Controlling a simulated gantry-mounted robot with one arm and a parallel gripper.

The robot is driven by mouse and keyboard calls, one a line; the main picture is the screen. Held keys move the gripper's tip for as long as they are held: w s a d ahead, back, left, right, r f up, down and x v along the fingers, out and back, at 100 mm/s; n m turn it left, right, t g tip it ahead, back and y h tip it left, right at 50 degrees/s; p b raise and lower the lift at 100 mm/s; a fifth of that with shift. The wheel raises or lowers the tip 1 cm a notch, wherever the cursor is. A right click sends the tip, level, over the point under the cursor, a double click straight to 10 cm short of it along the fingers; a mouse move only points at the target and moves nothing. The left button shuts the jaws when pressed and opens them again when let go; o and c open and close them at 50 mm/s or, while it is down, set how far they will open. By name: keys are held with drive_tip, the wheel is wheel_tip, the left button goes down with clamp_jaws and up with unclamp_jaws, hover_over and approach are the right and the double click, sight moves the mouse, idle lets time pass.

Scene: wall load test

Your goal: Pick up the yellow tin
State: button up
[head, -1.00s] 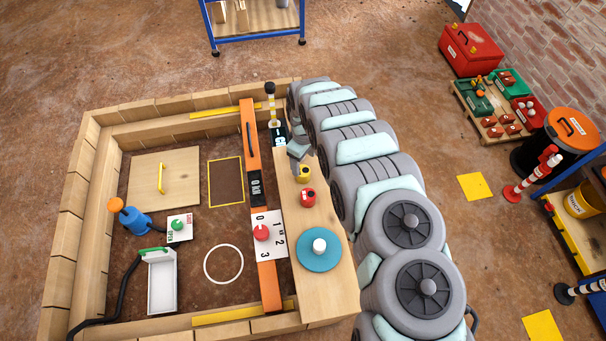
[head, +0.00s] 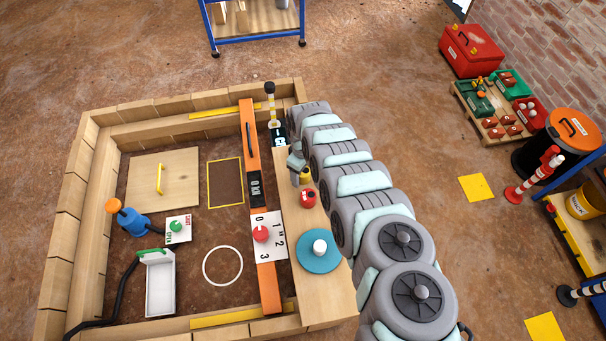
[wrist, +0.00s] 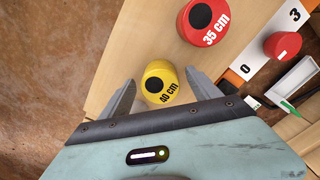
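The yellow tin (head: 305,175), marked 40 cm on its side in the wrist view (wrist: 158,83), stands on the wooden plank. It has a black round spot on top. In the head view my gripper (head: 297,172) is right beside the tin and partly covers it. In the wrist view my gripper (wrist: 160,76) is open, with one finger on each side of the tin and a gap showing on both sides. I cannot tell how far down the fingers reach along the tin.
A red tin (head: 308,198), marked 35 cm, stands close by on the plank (head: 325,290). A blue disc with a white knob (head: 318,251) lies farther along it. An orange beam (head: 268,285) with a numbered scale (head: 268,250) runs alongside. Bare floor lies beyond the plank's edge.

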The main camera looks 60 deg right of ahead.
clamp_jaws()
idle(0.6)
